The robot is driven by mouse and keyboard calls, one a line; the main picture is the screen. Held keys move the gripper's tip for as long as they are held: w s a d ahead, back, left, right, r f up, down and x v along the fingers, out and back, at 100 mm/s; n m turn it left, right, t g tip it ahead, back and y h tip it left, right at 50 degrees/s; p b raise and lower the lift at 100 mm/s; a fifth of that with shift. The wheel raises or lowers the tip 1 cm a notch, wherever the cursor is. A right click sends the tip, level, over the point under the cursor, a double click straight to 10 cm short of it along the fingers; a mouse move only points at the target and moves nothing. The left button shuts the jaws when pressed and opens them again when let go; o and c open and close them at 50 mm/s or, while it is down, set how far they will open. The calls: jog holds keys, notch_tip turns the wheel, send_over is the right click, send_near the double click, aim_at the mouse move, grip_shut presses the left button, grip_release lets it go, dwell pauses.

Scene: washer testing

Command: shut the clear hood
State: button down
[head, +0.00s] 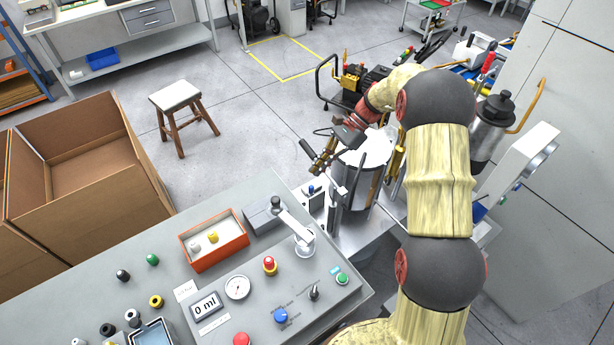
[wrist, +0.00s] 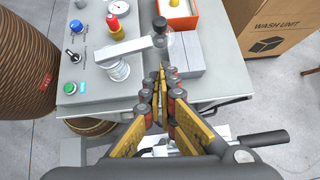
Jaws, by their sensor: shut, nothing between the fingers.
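I cannot make out the clear hood with certainty in either view. A grey metal cylinder (head: 356,190) with a pale, shiny round top stands beside the control bench, partly behind my wrist. Whether that top belongs to the hood, I cannot tell. My gripper (head: 318,164) is shut and empty, in front of and to the left of the cylinder's top. In the wrist view my gripper (wrist: 163,78) points toward the bench edge, its yellow fingers close together. The fingers and wrist hide part of what lies below them.
The control bench (head: 130,262) carries a pale lever on a post (head: 297,226), a gauge (head: 237,287), knobs and an orange-rimmed tray (head: 213,240). Open cardboard boxes (head: 85,165) stand at left, a stool (head: 177,98) behind. A dark bar (wrist: 215,103) shows beside the fingers.

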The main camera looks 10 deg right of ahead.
jog(key=b, duration=0.1)
send_near(282, 204)
notch_tip(282, 204, down, 3)
jog(key=a, duration=0.1)
jog(key=s+a, duration=0.1)
jog(key=shift+a+f+b, duration=0.25)
jog(key=shift+f+b, duration=0.05)
jog(key=shift+s+a, duration=0.15)
jog(key=shift+a, duration=0.3)
jog(key=shift+a, duration=0.1)
